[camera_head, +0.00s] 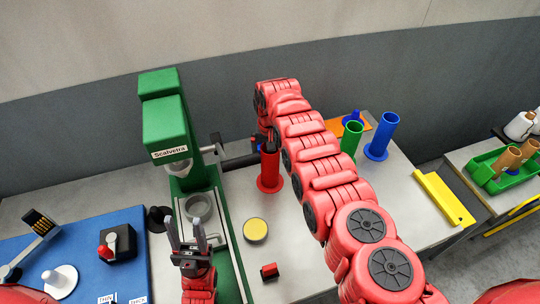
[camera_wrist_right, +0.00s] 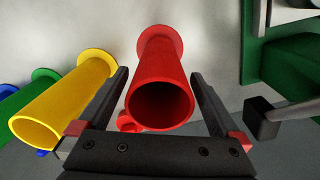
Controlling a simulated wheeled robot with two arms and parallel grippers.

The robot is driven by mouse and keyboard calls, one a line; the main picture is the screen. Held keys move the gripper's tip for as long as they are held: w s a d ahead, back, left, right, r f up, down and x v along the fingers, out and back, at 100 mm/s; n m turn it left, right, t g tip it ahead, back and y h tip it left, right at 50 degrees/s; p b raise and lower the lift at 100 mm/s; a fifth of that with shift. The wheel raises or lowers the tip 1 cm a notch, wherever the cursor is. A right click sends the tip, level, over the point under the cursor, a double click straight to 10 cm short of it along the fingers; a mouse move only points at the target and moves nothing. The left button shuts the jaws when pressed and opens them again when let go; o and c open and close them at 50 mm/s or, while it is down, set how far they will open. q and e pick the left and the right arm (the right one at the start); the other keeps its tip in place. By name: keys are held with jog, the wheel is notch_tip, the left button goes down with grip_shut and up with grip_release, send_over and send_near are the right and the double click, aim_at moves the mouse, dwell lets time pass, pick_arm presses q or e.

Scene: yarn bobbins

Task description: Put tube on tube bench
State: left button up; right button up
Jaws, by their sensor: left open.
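A red tube (camera_head: 270,168) with a flanged foot stands upright on the grey bench (camera_head: 320,270). My right gripper (camera_head: 268,137) is above it, pointing down. In the right wrist view the red tube (camera_wrist_right: 160,70) lies between its two spread fingers, with narrow gaps on both sides. A green tube (camera_head: 351,139) and a blue tube (camera_head: 381,136) stand to the right. A yellow tube (camera_wrist_right: 65,100) shows in the right wrist view; my right arm hides it in the head view. My left gripper (camera_head: 187,232) is open and empty, in front of the green machine.
A green machine (camera_head: 165,120) stands left of the red tube. A yellow disc (camera_head: 255,230) and a small red block (camera_head: 269,271) lie on the bench. A yellow tray (camera_head: 443,198) is at its right edge. A green crate (camera_head: 500,185) holds tan tubes further right.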

notch_tip(320, 180, up, 17)
jog(key=p, duration=0.8)
jog(key=shift+r, duration=0.2)
